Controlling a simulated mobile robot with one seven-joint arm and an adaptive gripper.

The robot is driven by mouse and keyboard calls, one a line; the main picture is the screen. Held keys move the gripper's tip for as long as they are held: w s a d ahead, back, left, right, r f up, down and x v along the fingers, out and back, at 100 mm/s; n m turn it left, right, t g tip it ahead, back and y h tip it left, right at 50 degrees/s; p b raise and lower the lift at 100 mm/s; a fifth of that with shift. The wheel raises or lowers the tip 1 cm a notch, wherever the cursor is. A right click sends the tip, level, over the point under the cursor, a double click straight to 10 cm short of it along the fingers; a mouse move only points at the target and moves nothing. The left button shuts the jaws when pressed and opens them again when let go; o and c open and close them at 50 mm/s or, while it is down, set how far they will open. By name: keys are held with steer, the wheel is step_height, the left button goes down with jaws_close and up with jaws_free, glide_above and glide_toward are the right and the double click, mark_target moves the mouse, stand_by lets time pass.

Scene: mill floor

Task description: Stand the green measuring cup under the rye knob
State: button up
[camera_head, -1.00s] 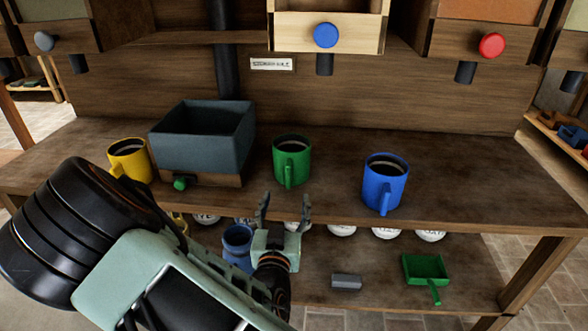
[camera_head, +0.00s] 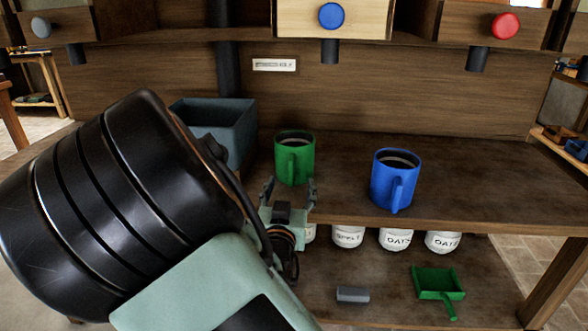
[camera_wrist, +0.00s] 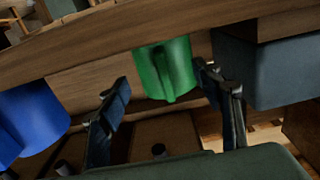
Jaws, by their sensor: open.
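The green measuring cup (camera_head: 294,158) stands upright on the bench, its handle toward me. It also shows in the wrist view (camera_wrist: 166,70), ahead of and between the fingers. My gripper (camera_head: 291,192) is open and empty just in front of the cup, at the bench's front edge; in the wrist view the fingers (camera_wrist: 165,95) are spread wide. I cannot tell whether a finger touches the cup. No readable label tells which is rye.
A blue mug (camera_head: 395,180) stands right of the green cup. A dark grey bin (camera_head: 222,128) stands to the left, partly behind my arm. White labelled jars (camera_head: 396,239), a green scoop (camera_head: 437,282) and a grey block (camera_head: 352,294) are on the lower shelf. The bench's right side is clear.

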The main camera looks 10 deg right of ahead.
mark_target(291, 178)
steer(key=b+x, duration=0.2)
steer(key=x, duration=0.3)
steer(key=shift+w, duration=0.35)
steer(key=shift+r, duration=0.1)
steer(key=shift+a, duration=0.1)
jaws_close()
